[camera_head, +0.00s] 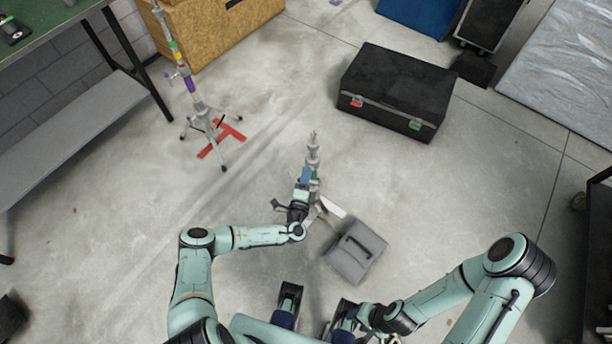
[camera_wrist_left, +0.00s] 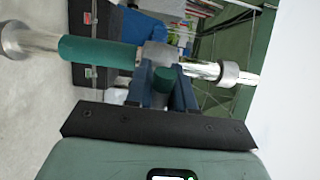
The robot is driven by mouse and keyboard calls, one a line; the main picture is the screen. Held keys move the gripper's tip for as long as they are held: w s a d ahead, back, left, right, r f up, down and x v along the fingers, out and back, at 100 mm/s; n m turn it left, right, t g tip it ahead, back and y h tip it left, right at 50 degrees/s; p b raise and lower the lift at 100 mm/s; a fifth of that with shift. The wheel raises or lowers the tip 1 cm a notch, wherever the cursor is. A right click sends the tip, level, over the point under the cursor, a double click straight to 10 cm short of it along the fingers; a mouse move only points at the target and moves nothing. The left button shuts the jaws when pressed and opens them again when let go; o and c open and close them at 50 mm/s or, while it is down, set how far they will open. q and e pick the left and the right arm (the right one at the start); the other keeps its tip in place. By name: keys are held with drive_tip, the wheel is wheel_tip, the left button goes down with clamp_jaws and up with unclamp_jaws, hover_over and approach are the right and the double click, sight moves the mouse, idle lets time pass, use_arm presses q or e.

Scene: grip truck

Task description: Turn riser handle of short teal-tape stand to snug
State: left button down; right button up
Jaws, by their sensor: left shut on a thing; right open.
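The short stand (camera_head: 313,150) is upright in the middle of the floor in the head view. The left wrist view shows its silver pole lying across the picture, with a broad teal tape band (camera_wrist_left: 95,52) and a grey collar (camera_wrist_left: 153,56). A teal-green riser handle (camera_wrist_left: 165,80) sticks out of the collar towards me. My left gripper (camera_head: 304,178) is shut on this handle, with blue fingers (camera_wrist_left: 163,88) on either side. My right gripper (camera_head: 352,318) is low at the bottom edge of the head view, away from the stand; its fingers are hard to make out.
A grey sandbag (camera_head: 355,252) lies at the stand's foot beside a pale leg (camera_head: 333,207). A black case (camera_head: 397,88) stands behind right. A workbench (camera_head: 50,25) is left.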

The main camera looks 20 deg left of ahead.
use_arm(q)
drive_tip(key=c, duration=1.1)
unclamp_jaws()
drive_tip(key=shift+o, duration=0.2)
drive_tip(key=s+d+p, duration=0.1)
drive_tip(key=s, duration=1.2)
drive_tip(key=shift+s+d, duration=0.2)
drive_tip(key=shift+d, duration=0.05)
drive_tip(key=shift+d, duration=0.1)
